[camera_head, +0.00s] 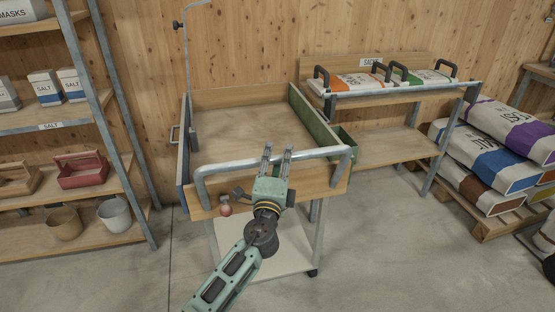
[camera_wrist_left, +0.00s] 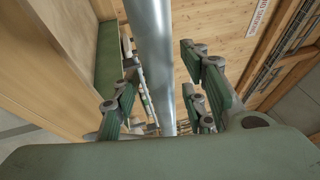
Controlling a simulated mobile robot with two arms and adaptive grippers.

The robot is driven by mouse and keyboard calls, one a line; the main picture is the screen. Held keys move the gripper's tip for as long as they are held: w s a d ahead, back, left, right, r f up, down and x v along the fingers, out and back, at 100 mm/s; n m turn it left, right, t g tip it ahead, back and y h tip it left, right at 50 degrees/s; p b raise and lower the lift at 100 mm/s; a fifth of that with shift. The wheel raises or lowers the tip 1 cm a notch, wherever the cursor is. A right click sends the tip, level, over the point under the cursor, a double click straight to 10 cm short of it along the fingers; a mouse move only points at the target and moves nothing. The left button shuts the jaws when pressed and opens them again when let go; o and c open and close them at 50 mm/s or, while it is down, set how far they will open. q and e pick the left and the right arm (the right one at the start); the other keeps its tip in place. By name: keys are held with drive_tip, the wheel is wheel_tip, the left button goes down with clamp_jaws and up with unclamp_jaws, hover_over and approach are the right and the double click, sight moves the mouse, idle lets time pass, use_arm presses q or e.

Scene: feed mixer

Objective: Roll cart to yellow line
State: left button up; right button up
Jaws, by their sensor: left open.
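The cart (camera_head: 250,126) is a wooden tray on grey legs with a metal push handle (camera_head: 226,168) along its near side. It stands in the middle of the head view, with a caster at its near right foot. My left gripper (camera_head: 278,150) is at the handle's middle, its fingers reaching over the bar. In the left wrist view the bar (camera_wrist_left: 150,50) runs between the open fingers of my left gripper (camera_wrist_left: 172,105), with gaps on both sides. No yellow line on the floor shows in either view. My right gripper is not in view.
A metal shelf (camera_head: 90,122) with salt boxes, baskets and pots stands at the left. A sack bench (camera_head: 385,143) stands close at the cart's right. Stacked sacks (camera_head: 490,150) lie on a pallet further right. A wooden wall is behind. Grey floor (camera_head: 400,260) is clear at the near right.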

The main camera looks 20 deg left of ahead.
use_arm(q)
drive_tip(key=shift+c, duration=0.4)
clamp_jaws()
drive_tip(key=shift+f, duration=0.2)
